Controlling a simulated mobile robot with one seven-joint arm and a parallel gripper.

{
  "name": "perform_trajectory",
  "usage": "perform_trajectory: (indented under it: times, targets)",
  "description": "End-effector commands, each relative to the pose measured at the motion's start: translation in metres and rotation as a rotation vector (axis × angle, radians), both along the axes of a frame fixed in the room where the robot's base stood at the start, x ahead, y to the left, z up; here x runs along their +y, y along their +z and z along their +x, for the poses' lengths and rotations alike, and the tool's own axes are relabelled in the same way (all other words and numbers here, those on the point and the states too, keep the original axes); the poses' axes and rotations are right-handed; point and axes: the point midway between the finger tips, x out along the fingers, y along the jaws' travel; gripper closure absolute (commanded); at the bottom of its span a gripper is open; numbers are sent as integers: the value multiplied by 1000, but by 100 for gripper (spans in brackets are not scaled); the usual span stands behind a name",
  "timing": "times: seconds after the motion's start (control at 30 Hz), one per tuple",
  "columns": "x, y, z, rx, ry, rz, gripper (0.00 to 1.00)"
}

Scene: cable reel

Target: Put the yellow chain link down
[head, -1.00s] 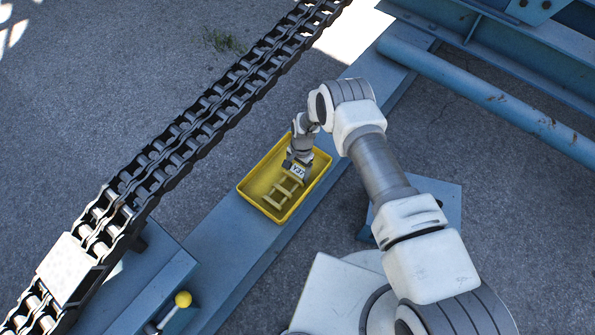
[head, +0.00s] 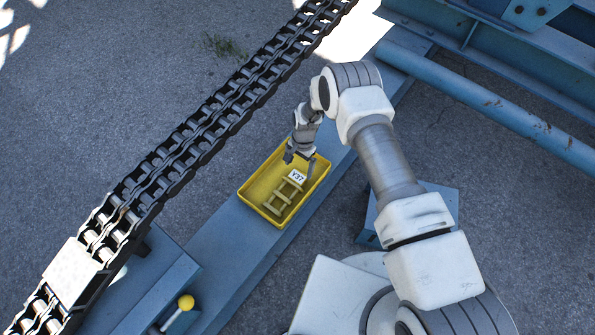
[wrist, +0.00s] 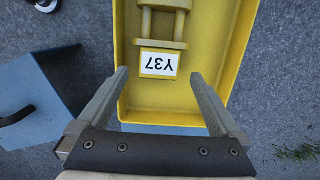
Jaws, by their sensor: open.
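The yellow chain link (head: 286,193) lies in the yellow tray (head: 246,194), with a white tag marked Y37 (head: 297,176) at its upper end. The link also shows in the wrist view (wrist: 162,22), inside the tray (wrist: 220,75), with its tag (wrist: 158,64) nearest to me. My gripper (head: 300,157) is above the upper end of the tray, clear of the link. In the wrist view my gripper (wrist: 161,75) has its two fingers wide apart with nothing between them that they touch. Part of the link is cut off by the wrist view's top edge.
The tray sits on a long blue beam (head: 228,238). A heavy dark chain (head: 215,120) with a pale plate (head: 72,270) runs diagonally left of it. A yellow-knobbed lever (head: 186,302) stands at the lower left. A blue pipe (head: 490,105) lies at the upper right.

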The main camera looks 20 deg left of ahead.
Motion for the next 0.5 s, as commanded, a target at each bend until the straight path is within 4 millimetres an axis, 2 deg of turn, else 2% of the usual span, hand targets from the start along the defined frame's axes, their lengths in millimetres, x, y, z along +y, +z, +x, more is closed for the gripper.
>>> perform_trajectory:
  times: [0.03,0.2,0.33,0.5]
  targets:
    - [0,16,3,-1,0,1,0]
    - [-2,43,6,0,1,0,0]
    - [-2,54,7,0,0,0,0]
    - [-2,57,8,0,0,-1,0]
